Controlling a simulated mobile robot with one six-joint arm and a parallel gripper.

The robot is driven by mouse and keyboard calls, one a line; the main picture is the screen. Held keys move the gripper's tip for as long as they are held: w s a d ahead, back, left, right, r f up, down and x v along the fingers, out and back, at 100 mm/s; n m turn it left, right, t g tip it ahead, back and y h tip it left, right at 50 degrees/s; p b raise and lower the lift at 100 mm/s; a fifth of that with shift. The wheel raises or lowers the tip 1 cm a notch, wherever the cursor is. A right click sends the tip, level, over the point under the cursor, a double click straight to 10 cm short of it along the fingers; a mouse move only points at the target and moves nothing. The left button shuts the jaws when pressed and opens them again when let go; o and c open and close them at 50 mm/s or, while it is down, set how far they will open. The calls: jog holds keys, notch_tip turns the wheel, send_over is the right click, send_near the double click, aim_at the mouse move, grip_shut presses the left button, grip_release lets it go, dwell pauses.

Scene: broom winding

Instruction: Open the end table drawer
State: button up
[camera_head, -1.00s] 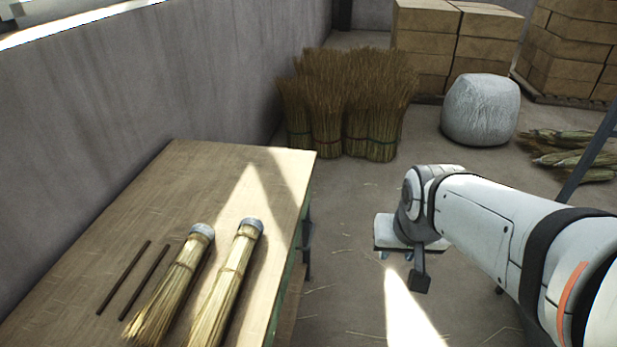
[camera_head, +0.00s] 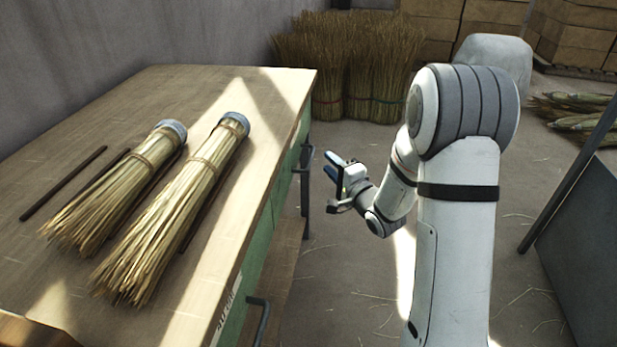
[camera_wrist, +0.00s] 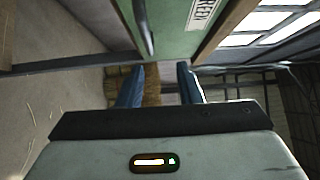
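The wooden table (camera_head: 110,110) has a green front (camera_head: 262,262) on its right side with dark drawer handles. One handle (camera_head: 303,165) is at the far end, and another handle (camera_head: 261,322) is at the near end beside a white label. My gripper (camera_head: 333,168) is to the right of the far handle, pointing left toward the table front, apart from it. In the wrist view my gripper's blue fingers (camera_wrist: 160,85) are spread with nothing between them. A green drawer front (camera_wrist: 172,22) with a dark handle (camera_wrist: 147,28) and a label shows at the top there. The drawers look shut.
Two straw bundles (camera_head: 175,205) and dark sticks (camera_head: 62,184) lie on the tabletop. Upright straw sheaves (camera_head: 350,65) stand behind the table. A grey panel on legs (camera_head: 590,230) stands at the right. The floor right of the table is mostly clear.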

aim_at(311, 155)
jog(key=shift+m+y, duration=0.4)
jog(key=shift+y, duration=0.5)
jog(key=w+a+b, duration=0.1)
jog(key=w+a, duration=0.1)
jog(key=w, duration=0.1)
jog(key=w+a+f+b, duration=0.1)
jog(key=w+a+b, duration=0.1)
jog(key=w+a, duration=0.1)
jog(key=shift+a+f, duration=0.15)
grip_shut()
